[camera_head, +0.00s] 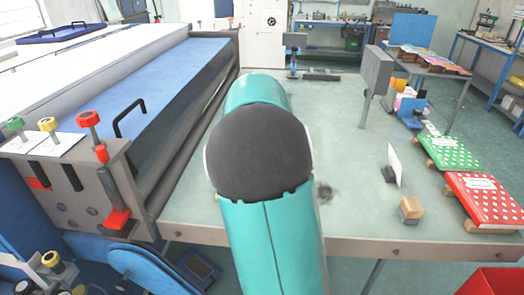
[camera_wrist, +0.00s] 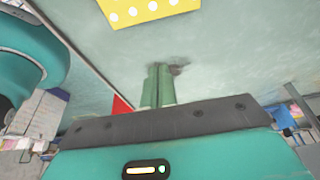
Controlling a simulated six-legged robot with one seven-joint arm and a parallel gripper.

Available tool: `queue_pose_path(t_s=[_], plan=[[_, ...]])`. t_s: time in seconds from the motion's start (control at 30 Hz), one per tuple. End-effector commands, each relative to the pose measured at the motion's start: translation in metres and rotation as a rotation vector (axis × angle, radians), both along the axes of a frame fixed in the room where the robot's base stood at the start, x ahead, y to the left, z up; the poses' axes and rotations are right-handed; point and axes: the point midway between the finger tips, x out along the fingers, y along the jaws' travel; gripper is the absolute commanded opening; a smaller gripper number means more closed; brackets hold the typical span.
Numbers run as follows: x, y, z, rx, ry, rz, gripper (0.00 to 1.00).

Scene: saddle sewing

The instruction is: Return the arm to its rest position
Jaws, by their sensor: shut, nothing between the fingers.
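My teal arm (camera_head: 268,225) with its dark grey rounded joint fills the middle of the head view, over the light green table (camera_head: 340,120). My gripper is hidden behind the arm in that view. In the wrist view, my gripper (camera_wrist: 158,70) shows as two green fingers side by side, closed together with nothing between them. A pale greenish surface lies beyond the fingertips, with a dark smudge beside them. I cannot tell how far the tips are from it.
A green dotted board (camera_head: 452,153) and a red dotted board (camera_head: 485,200) lie along the table's right edge. A wooden block (camera_head: 411,209) and an upright white card (camera_head: 394,165) stand nearby. A machine with a blue bed (camera_head: 150,95) is at left. A yellow dotted board (camera_wrist: 145,10) shows in the wrist view.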

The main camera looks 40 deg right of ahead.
Motion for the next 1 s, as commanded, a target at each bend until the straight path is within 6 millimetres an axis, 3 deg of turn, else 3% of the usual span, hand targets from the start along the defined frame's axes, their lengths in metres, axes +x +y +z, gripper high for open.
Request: queue_pose_path(t_s=[0.27,0.43,0.77,1.0], plan=[[-0.001,0.002,0.001,0.004,-0.001,0.01,0.0],[-0.005,0.027,0.006,0.072,-0.035,0.171,0.0],[-0.031,0.139,0.029,0.209,-0.163,0.922,0.0],[-0.067,0.221,0.042,0.152,-0.21,1.503,0.0]])
